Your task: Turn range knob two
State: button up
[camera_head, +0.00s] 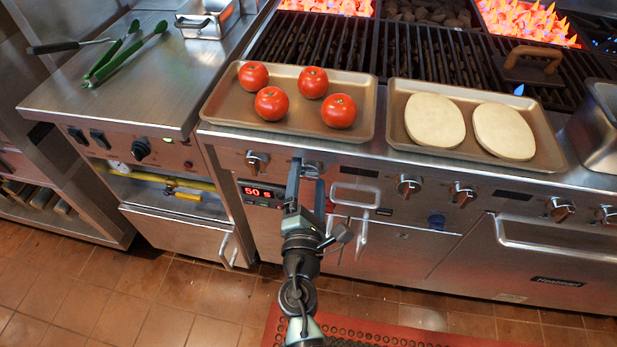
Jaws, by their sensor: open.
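A row of silver knobs runs along the grill's front panel. The leftmost knob (257,160) is left of my gripper. The second knob (311,169) is partly hidden by my gripper. A third knob (408,185) and another knob (462,194) are farther right. My gripper (308,185) is open, with its fingers pointing up the picture at the panel around the second knob. I cannot tell whether the fingers touch it. The knob's turn angle is too small to read.
A tray (224,116) of tomatoes and a tray (556,158) with two pale flat pieces sit above the panel. A red-digit display (262,193) is just left of my gripper. Door handles (362,235) stick out to the right. Flames burn at the back.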

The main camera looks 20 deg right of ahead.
jog(key=shift+c, duration=0.2)
jog(key=c, duration=1.3)
